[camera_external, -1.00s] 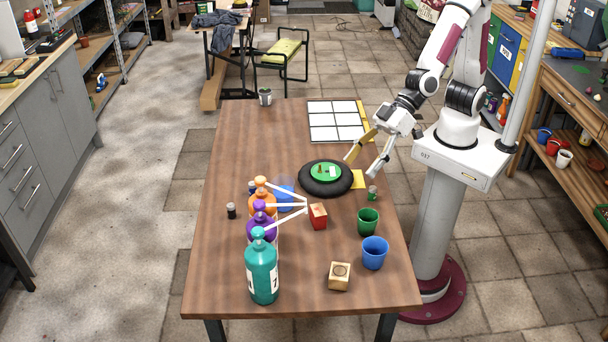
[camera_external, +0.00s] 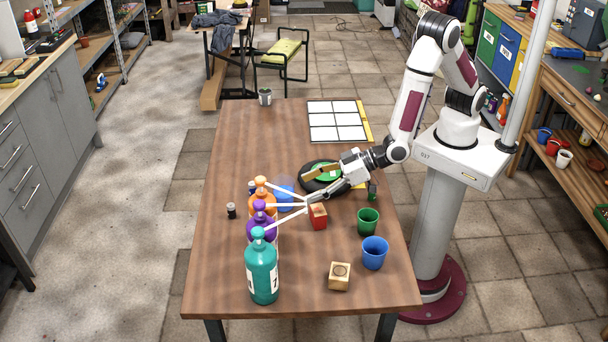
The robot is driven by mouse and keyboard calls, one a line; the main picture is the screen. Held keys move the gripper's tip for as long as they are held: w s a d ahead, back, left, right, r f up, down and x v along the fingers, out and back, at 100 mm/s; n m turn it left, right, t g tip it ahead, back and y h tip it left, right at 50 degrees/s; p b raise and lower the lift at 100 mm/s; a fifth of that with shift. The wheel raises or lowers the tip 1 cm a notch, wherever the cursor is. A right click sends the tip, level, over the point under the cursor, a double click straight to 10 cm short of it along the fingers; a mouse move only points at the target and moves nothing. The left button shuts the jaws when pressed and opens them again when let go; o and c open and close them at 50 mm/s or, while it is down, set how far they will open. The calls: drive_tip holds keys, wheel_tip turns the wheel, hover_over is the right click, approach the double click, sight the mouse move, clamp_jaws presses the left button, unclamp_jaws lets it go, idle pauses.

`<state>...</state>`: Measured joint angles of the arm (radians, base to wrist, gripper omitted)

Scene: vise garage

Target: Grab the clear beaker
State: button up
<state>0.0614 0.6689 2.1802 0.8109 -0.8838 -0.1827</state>
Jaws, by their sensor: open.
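A clear beaker with a bluish tint (camera_external: 284,188) stands on the table behind the pump bottles. Their white spouts partly cross in front of it.
Orange (camera_external: 262,200), purple (camera_external: 260,222) and teal (camera_external: 261,268) pump bottles stand in front of the beaker. A red box (camera_external: 318,216), green cup (camera_external: 368,221), blue cup (camera_external: 375,252) and wooden block (camera_external: 339,276) stand to the right. The table's back left is mostly clear.

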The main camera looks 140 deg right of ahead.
sight(283, 194)
drive_tip(key=shift+s+d+f+g+h, duration=0.15)
drive_tip(key=shift+s+d+f+h, duration=0.2)
drive_tip(key=shift+d+f, duration=0.2)
drive_tip(key=shift+s+d+f+g+h, duration=0.1)
drive_tip(key=shift+s+d+f+h, duration=0.1)
drive_tip(key=shift+d+f+h, duration=0.3)
drive_tip(key=shift+s+d+f+g+h, duration=0.15)
drive_tip(key=shift+s+d+f+h, duration=0.15)
drive_tip(key=shift+d+f, duration=0.3)
drive_tip(key=shift+x, duration=1.3)
drive_tip(key=shift+w, duration=0.1)
drive_tip(key=shift+w+x, duration=0.25)
drive_tip(key=shift+x, duration=2.3)
drive_tip(key=shift+a, duration=0.2)
drive_tip(key=shift+r, duration=0.1)
drive_tip(key=c, duration=1.4)
